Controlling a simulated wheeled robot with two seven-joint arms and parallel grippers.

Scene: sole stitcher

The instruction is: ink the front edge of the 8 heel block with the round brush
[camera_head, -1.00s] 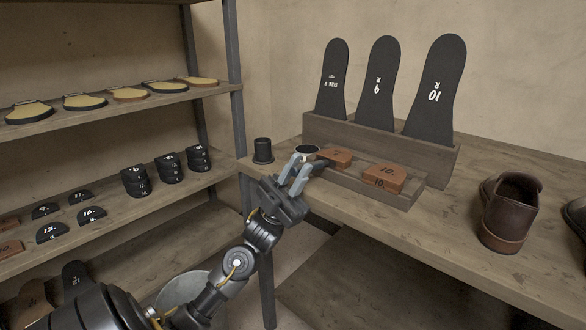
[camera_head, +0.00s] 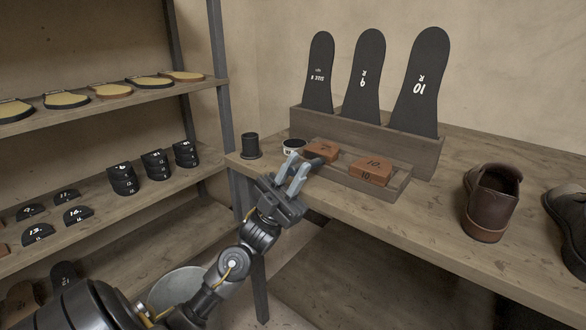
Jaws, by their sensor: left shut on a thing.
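My left gripper (camera_head: 300,162) is over the near left edge of the table, in front of a small white pot with a dark top (camera_head: 293,147). Its fingers are shut on a slim thing that hardly shows, which I take to be the round brush. Two brown heel blocks sit in a wooden tray (camera_head: 400,183). I cannot tell which block is the 8. My right gripper is not in view.
A black cup (camera_head: 250,146) stands at the table's left corner. Behind the tray, a wooden rack (camera_head: 365,137) holds upright dark soles. Brown shoes (camera_head: 491,203) stand at the right. A shelf unit (camera_head: 150,193) with black heels and soles is at the left. The table front is clear.

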